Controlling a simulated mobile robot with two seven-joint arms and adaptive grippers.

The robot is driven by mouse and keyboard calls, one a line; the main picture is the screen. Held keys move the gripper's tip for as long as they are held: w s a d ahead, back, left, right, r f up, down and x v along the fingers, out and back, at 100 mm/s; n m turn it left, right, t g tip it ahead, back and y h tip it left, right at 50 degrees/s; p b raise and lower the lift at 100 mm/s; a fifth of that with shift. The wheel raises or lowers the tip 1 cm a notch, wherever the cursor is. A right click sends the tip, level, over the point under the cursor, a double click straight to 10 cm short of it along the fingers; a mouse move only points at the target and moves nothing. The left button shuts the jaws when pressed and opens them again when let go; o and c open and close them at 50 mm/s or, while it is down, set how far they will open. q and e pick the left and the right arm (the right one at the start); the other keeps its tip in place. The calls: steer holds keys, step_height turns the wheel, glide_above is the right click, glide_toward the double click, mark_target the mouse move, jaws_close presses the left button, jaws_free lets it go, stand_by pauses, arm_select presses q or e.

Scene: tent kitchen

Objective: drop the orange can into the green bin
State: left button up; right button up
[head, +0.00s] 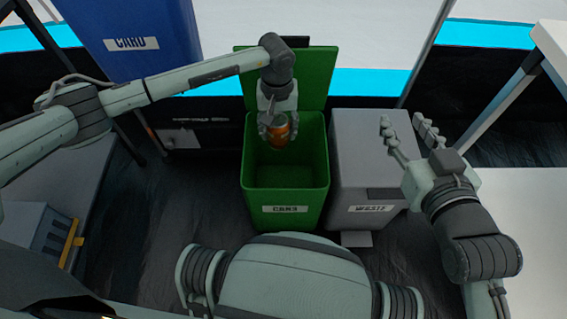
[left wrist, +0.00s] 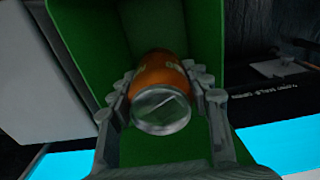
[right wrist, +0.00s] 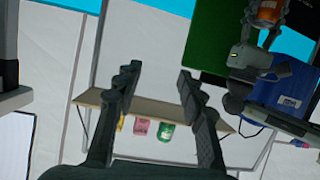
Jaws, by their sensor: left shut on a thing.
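The green bin (head: 286,203) stands open in the middle of the head view, its lid (head: 316,75) raised at the back. My left gripper (head: 278,130) is shut on the orange can (head: 280,134) and holds it over the bin's open mouth. In the left wrist view the can (left wrist: 160,75) sits between both fingers with its metal end toward the camera, and green bin walls lie beyond it. My right gripper (head: 408,135) is open and empty above the grey bin; its spread fingers also show in the right wrist view (right wrist: 160,88).
A closed grey bin (head: 365,175) stands right of the green bin. A blue bin (head: 130,65) marked CARD is at the back left. A white table (head: 548,45) is at the far right. The right wrist view shows a shelf (right wrist: 160,110) with several cans.

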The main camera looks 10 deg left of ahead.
arm_select(q)
steer(key=shift+f, duration=0.2)
arm_select(e)
steer(key=shift+w+a+r+t, duration=0.1)
steer(key=shift+a+r+t, duration=0.25)
steer(key=shift+r, duration=0.2)
arm_select(q)
steer(key=o, duration=0.9)
steer(key=shift+c, duration=0.2)
step_height(320, 180, up, 12)
